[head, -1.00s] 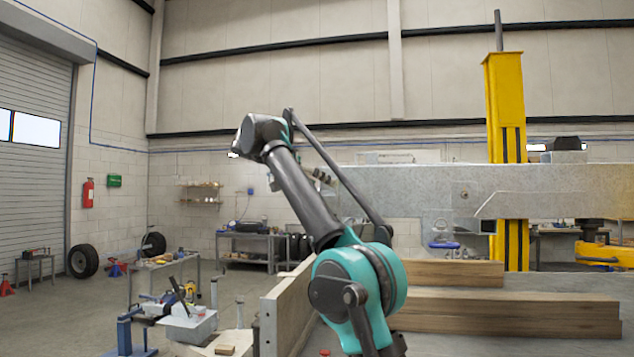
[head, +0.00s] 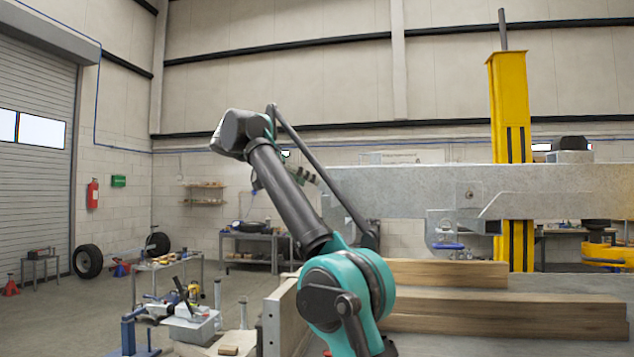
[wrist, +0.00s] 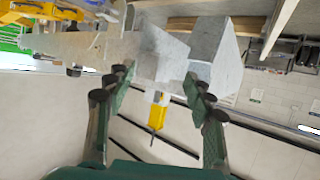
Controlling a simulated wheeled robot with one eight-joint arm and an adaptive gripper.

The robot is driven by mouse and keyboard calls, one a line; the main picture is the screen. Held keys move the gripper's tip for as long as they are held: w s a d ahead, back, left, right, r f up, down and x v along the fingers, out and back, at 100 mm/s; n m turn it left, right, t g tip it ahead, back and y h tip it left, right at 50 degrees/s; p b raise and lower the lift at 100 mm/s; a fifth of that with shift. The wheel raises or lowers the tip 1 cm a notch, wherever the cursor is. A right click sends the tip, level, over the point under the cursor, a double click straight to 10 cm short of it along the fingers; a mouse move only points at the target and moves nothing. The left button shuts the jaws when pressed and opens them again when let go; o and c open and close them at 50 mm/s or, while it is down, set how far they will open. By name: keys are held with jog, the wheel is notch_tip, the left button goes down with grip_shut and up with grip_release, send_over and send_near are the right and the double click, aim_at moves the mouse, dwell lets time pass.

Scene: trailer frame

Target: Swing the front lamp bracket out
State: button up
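A long galvanised beam (head: 420,190) of the trailer frame runs across the right half of the head view. A small grey plate (head: 438,226) hangs below it; I cannot tell whether this is the lamp bracket. In the wrist view, grey metal faces (wrist: 165,58) with a corner edge lie beyond my fingers; which part is the bracket is unclear. My gripper (wrist: 157,82) is open, its green fingers spread apart with nothing visibly held. In the head view the gripper (head: 298,172) shows small and partly hidden behind my arm, near the beam's left end.
A yellow post (head: 511,130) stands at the beam. Timber beams (head: 500,314) lie below, by a plank wall (head: 285,312). A small bench (head: 168,272) and a grey tray (head: 192,325) are at left. Open floor lies at far left.

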jog(key=s+a, duration=0.4)
jog(key=a, duration=0.1)
jog(key=shift+a, duration=0.2)
jog(key=shift+f, duration=0.1)
